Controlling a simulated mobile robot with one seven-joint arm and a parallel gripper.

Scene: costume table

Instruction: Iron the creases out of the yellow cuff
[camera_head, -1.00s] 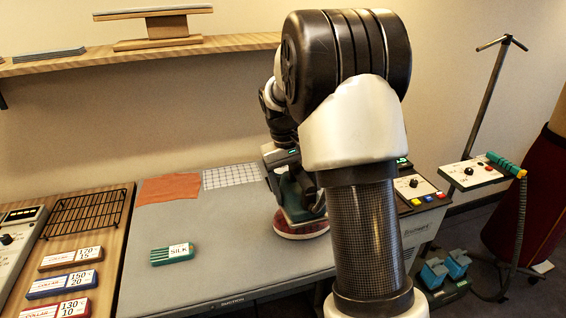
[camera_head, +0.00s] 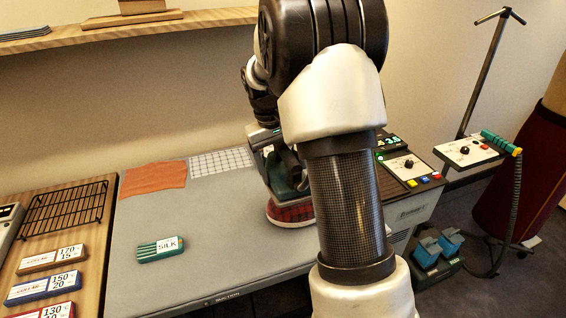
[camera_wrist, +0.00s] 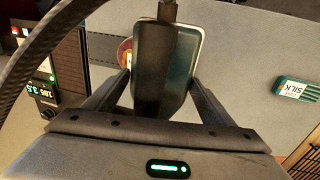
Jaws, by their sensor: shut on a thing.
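My gripper (camera_wrist: 160,84) is shut on a dark iron with teal sides (camera_wrist: 177,60), which fills the space between its fingers in the wrist view. In the head view the iron (camera_head: 287,182) is held at the right part of the grey table, above or on a red plaid pad (camera_head: 290,214). I cannot tell whether the iron touches the pad. In the wrist view a small red and yellow patch (camera_wrist: 124,52) shows left of the iron. I cannot make out the yellow cuff for certain; the iron and my arm hide much of that spot.
An orange cloth (camera_head: 153,178) and a white grid sheet (camera_head: 221,160) lie at the table's back. A green SILK block (camera_head: 160,249) lies front left, with clear table around it. A control box (camera_head: 405,170) stands right. Labelled blocks and a black rack (camera_head: 65,208) are on the left.

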